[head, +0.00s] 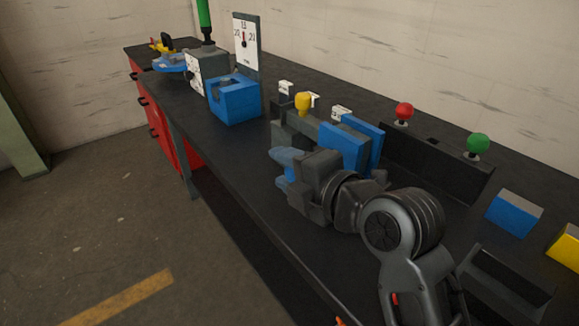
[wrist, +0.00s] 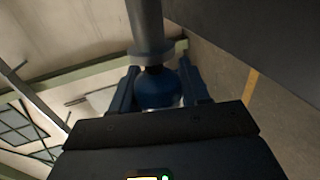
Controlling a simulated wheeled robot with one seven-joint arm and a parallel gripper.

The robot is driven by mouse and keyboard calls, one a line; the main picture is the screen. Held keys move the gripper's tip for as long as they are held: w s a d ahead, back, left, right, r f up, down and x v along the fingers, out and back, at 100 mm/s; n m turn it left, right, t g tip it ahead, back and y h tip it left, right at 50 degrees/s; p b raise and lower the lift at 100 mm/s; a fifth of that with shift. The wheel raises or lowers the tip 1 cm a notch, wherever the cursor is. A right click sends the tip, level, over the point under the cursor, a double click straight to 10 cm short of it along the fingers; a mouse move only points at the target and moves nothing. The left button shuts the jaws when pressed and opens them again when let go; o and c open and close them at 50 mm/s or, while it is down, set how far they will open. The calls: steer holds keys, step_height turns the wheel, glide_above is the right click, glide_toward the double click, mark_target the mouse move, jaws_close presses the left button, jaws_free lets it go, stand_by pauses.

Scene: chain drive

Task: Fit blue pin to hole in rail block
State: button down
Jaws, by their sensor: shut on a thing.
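My gripper (head: 284,170) is over the near edge of the bench, in front of a dark block with a yellow knob. In the wrist view my gripper (wrist: 158,80) is shut on the blue pin (wrist: 159,90). Its round blue knob sits between the fingers, and a grey collar and shaft extend beyond them. A long dark block (head: 410,150), possibly the rail block, lies along the back of the bench. It carries a red knob and a green knob, with a dark opening between them. The pin's tip is out of view.
Two upright blue plates (head: 345,148) stand right beyond my gripper. The yellow knob (head: 303,101) and small white labels are behind it. A blue open block (head: 235,103) stands to the left; blue (head: 513,214) and yellow (head: 566,246) blocks lie right. The floor at left is free.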

steer(key=shift+w+d+f, duration=0.15)
steer(key=shift+d+f, duration=0.25)
steer(key=shift+f, duration=0.1)
steer(key=shift+s+a+r+p, duration=0.1)
steer(key=shift+s+a+p, duration=0.3)
steer(key=shift+a, duration=0.45)
steer(key=shift+s+a+r+p, duration=0.15)
steer(key=shift+s+a, duration=0.4)
steer(key=shift+a, duration=0.3)
